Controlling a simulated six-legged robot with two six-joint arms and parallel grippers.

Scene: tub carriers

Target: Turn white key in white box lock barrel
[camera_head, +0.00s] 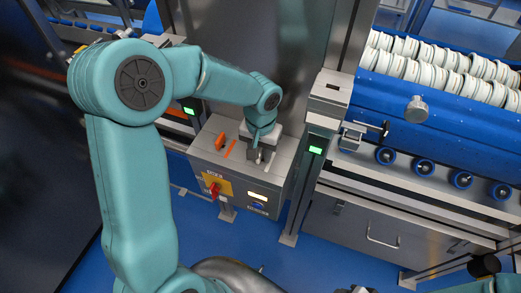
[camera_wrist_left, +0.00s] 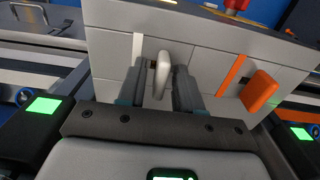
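The white key (camera_wrist_left: 161,73) stands out from the grey-white face of the lock box in the left wrist view. A white stripe marks the face to its left. My left gripper (camera_wrist_left: 162,92) has one finger on each side of the key, with narrow gaps showing, so it looks open around it. In the head view, the left gripper (camera_head: 262,153) is at the top of the lock box (camera_head: 205,152) and hides the white key. The lock barrel is not clearly visible.
An orange key (camera_wrist_left: 260,90) sits to the right of the white one, beside an orange stripe. The box front has a red switch (camera_head: 213,190) on a yellow plate. A post with a green light (camera_head: 316,150) and a blue conveyor machine (camera_head: 400,98) stand to the right.

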